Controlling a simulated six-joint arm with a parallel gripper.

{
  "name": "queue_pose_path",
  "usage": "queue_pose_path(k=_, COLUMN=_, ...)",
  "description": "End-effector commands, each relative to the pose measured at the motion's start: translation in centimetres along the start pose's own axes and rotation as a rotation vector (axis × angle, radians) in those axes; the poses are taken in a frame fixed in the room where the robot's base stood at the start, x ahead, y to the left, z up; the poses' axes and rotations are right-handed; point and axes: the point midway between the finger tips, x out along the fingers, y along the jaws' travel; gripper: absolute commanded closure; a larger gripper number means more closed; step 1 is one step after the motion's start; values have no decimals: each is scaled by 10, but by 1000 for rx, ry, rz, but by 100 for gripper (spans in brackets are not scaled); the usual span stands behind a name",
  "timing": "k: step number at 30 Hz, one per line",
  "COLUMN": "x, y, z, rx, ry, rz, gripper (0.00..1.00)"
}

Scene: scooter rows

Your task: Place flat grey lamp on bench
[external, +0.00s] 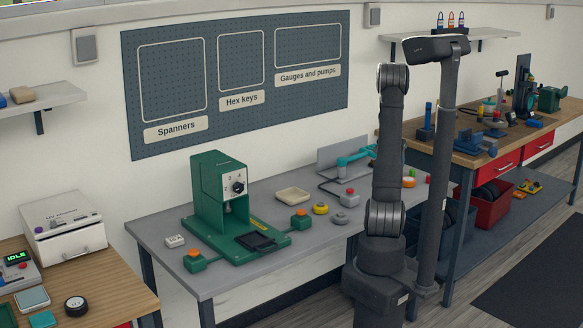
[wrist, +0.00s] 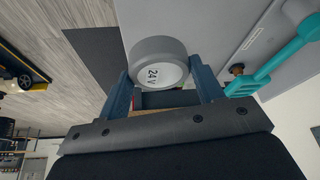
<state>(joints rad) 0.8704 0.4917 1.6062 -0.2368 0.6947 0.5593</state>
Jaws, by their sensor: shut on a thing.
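In the wrist view, my gripper (wrist: 163,90) has its two blue fingers on either side of a flat, round grey lamp (wrist: 155,48) with a pale face marked "24 V". The lamp appears tilted in the view, its pale face toward the camera. The grey bench (external: 158,229) runs along the wall in the external view; part of its top (wrist: 215,30) shows behind the lamp in the wrist view. I cannot tell whether the lamp touches it. In the external view my arm hides the gripper and the held lamp.
A green press (external: 220,190) stands on the bench. A cream tray (external: 293,195), a yellow round piece (external: 320,209), a grey domed piece (external: 340,217) and a red-topped piece (external: 348,198) lie right of it. A teal arm-like fixture (external: 355,158) is behind.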

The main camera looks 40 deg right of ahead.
Motion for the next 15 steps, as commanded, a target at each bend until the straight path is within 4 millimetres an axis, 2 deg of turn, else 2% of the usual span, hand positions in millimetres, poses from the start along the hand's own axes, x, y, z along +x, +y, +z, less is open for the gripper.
queue_pose_path(k=1, x=-20, y=-1, z=-10, rx=2, ry=10, rz=-4, gripper=64)
queue_pose_path(k=6, x=-79, y=-1, z=-34, rx=2, ry=8, rz=-4, gripper=64)
queue_pose_path(k=15, x=-145, y=0, z=-60, rx=0, ry=4, rz=-2, gripper=64)
